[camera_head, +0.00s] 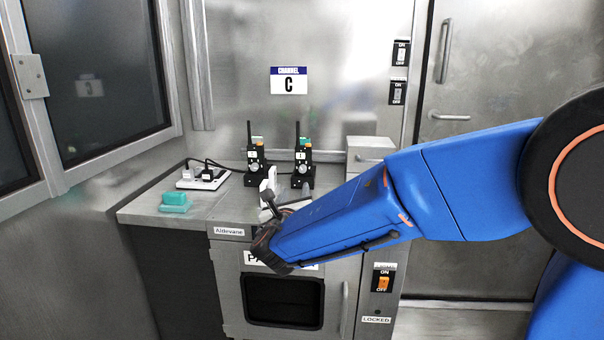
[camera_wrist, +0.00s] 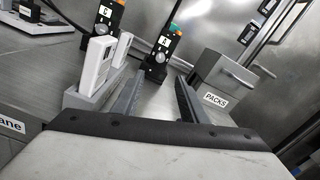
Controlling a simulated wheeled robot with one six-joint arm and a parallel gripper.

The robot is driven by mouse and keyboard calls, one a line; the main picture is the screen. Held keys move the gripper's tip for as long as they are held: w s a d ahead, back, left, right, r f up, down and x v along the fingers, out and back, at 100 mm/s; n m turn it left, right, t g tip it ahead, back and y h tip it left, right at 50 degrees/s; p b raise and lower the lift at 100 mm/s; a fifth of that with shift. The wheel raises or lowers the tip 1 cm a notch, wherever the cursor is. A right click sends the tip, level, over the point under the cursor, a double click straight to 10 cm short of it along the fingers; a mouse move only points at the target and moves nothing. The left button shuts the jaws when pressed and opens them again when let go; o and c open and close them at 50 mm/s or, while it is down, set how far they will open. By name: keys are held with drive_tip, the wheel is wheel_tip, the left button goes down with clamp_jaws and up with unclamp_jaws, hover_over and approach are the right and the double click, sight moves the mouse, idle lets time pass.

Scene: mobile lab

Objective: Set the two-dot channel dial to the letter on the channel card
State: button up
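Two black handheld radios with antennas stand on the counter: a left radio (camera_head: 255,160) and a right radio (camera_head: 304,168). Both also show in the wrist view, the left radio (camera_wrist: 102,24) at the top edge and the right radio (camera_wrist: 157,57) beyond the fingers. Dial dots and settings are too small to read. My gripper (camera_head: 284,204) is open and empty over the counter's front. In the wrist view its fingers (camera_wrist: 156,92) are apart, short of the right radio, which lies ahead between them.
A white device (camera_wrist: 96,62) in a grey stand is close beside my left finger. A grey PACKS box (camera_head: 370,152) stands right of the radios. A power strip (camera_head: 203,179) and teal block (camera_head: 174,204) lie left. A cabinet with a dark window (camera_head: 283,301) is below.

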sight(302, 170)
drive_tip(key=w, duration=1.6)
drive_tip(key=shift+w+d, duration=0.2)
drive_tip(key=shift+d, duration=0.2)
clamp_jaws()
